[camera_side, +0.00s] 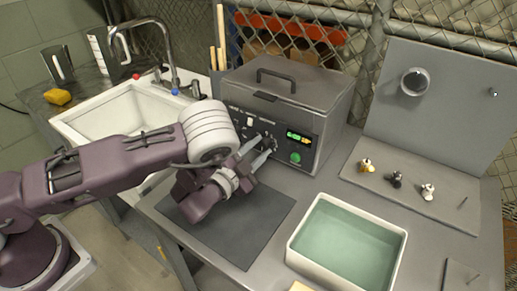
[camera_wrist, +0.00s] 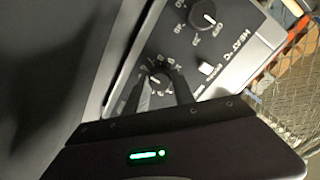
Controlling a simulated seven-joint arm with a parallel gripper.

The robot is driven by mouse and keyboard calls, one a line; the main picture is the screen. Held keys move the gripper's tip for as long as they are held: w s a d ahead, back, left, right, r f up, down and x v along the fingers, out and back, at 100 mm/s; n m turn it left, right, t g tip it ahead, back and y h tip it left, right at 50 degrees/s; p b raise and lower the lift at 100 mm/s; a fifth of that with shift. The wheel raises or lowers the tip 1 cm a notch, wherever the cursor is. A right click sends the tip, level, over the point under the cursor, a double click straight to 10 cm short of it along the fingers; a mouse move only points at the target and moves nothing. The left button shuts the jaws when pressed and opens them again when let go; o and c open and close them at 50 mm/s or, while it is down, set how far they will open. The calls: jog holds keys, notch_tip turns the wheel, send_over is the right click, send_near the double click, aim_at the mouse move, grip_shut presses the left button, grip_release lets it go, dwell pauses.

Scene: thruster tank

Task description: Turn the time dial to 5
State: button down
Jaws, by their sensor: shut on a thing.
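The grey metal tank unit (camera_side: 290,85) stands on the bench with its control panel facing my arm. My gripper (camera_side: 266,153) reaches the panel from the front left. In the wrist view my gripper (camera_wrist: 157,88) has its two dark fingers on either side of a black dial (camera_wrist: 157,78) with a white pointer, and it is shut on this dial, the time dial. Small numbers ring it, too blurred to read surely. A second black dial (camera_wrist: 203,16), marked HEAT °C, sits apart from the fingers. In the side view my fingers partly hide the dials.
A lit display (camera_side: 299,138) and a green button (camera_side: 295,158) sit right of my fingers. A white basin of greenish liquid (camera_side: 347,243) stands front right. A dark mat (camera_side: 255,225) lies below my gripper. A sink (camera_side: 120,122) is at left; small parts lie on the right shelf.

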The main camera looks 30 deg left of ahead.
jog(key=c, duration=1.1)
grip_release()
jog(key=shift+o, duration=0.2)
jog(key=s, duration=0.7)
jog(key=shift+s, duration=0.1)
jog(key=shift+r, duration=0.1)
